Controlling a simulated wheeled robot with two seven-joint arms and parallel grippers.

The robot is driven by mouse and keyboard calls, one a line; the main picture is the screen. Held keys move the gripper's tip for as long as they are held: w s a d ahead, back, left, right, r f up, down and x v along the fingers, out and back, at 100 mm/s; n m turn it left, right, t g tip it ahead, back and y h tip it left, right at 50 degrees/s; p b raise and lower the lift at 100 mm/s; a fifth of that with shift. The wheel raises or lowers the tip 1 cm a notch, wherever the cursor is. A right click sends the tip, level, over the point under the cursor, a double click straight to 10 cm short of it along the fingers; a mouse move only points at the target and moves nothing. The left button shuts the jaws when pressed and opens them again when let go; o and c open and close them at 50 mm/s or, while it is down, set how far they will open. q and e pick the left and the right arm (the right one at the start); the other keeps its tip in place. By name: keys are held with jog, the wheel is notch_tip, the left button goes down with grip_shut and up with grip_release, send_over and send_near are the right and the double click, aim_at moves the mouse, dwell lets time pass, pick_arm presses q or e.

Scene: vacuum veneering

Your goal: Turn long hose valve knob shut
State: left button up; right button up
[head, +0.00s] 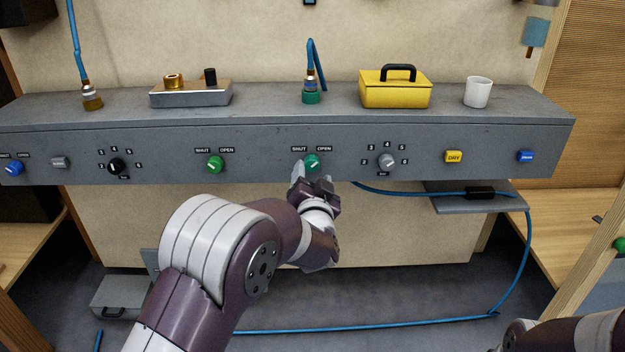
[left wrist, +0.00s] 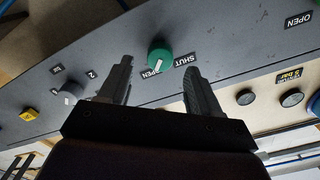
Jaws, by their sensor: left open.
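A green valve knob (head: 312,162) with a white pointer sits on the grey panel front, under SHUT and OPEN labels. Its pointer is tilted toward the OPEN label. My left gripper (head: 312,178) is open just in front of and below this knob and partly overlaps it in the head view. In the left wrist view the knob (left wrist: 160,53) lies beyond the gap between the two fingertips (left wrist: 158,65), with nothing held. Which hose this knob serves cannot be read. My right gripper is not in view; part of my right arm shows at the bottom right.
Another green knob (head: 216,163) is to the left and a grey numbered dial (head: 387,161) to the right. A yellow DRY button (head: 453,157) is farther right. On the ledge stand a yellow box (head: 395,94) and a white cup (head: 478,92). A blue hose (head: 524,262) runs below.

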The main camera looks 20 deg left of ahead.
aim_at(312, 166)
pick_arm(q)
jog(key=b+x, duration=0.1)
jog(key=x, duration=0.3)
jog(key=shift+w, duration=0.1)
jog(key=c, duration=1)
jog(key=shift+c, duration=0.2)
